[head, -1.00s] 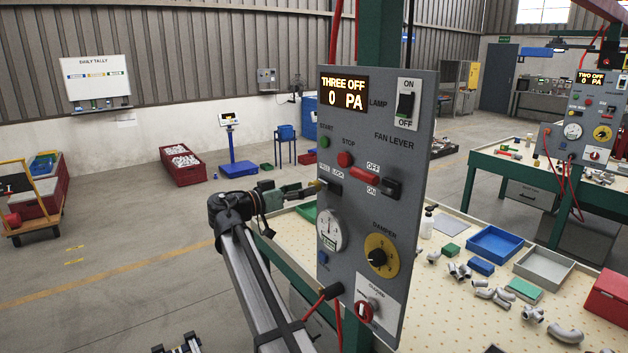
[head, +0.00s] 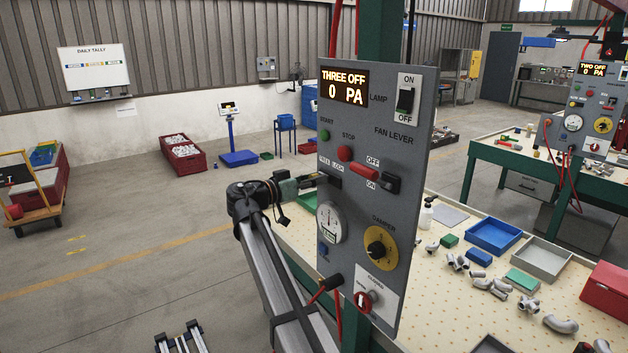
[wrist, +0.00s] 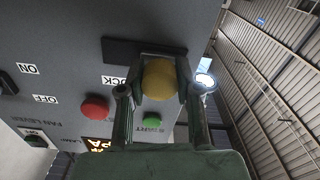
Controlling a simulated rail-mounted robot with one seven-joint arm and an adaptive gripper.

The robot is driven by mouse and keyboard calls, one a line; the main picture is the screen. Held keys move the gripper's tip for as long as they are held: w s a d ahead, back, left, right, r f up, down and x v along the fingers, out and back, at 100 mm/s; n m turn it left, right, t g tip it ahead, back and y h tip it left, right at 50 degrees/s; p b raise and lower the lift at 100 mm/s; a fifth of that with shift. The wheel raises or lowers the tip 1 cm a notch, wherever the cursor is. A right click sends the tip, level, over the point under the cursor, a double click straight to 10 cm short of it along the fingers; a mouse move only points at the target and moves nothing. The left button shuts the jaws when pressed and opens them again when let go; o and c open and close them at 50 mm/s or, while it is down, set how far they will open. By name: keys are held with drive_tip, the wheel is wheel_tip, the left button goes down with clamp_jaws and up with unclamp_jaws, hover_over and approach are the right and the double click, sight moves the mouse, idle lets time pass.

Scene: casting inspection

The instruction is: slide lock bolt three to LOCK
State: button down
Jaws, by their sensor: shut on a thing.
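The grey panel (head: 385,150) shows "THREE OFF 0 PA" on its display (head: 342,88). Its lock bolt sits in a dark slot (head: 331,181) under the FREE and LOCK labels. In the wrist view the bolt's yellow knob (wrist: 160,78) stands between my two fingers, in front of the dark slot plate (wrist: 125,48). My gripper (head: 320,179) reaches the slot from the left and is shut on the knob; it also shows in the wrist view (wrist: 158,92). The LOCK label is partly covered by a finger, and FREE is hidden in the wrist view. The knob is hidden in the head view.
Close to my gripper are the green start button (head: 324,135), red stop button (head: 345,153), red-handled fan lever (head: 366,171) and white gauge (head: 330,222). A yellow damper dial (head: 380,248) sits lower. Left of the panel is open floor.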

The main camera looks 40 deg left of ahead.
sight(334, 181)
drive_tip(key=shift+s+d+f+b, duration=0.1)
drive_tip(key=shift+d+f+b, duration=0.05)
drive_tip(key=shift+d+b, duration=0.3)
drive_tip(key=d+b, duration=0.2)
drive_tip(key=d, duration=0.1)
drive_tip(key=shift+s, duration=0.4)
drive_tip(key=c, duration=1.2)
unclamp_jaws()
drive_tip(key=o, duration=0.4)
drive_tip(key=shift+d+r, duration=0.15)
drive_tip(key=shift+r, duration=0.05)
drive_tip(key=shift+o, duration=0.2)
drive_tip(key=v, duration=1.2)
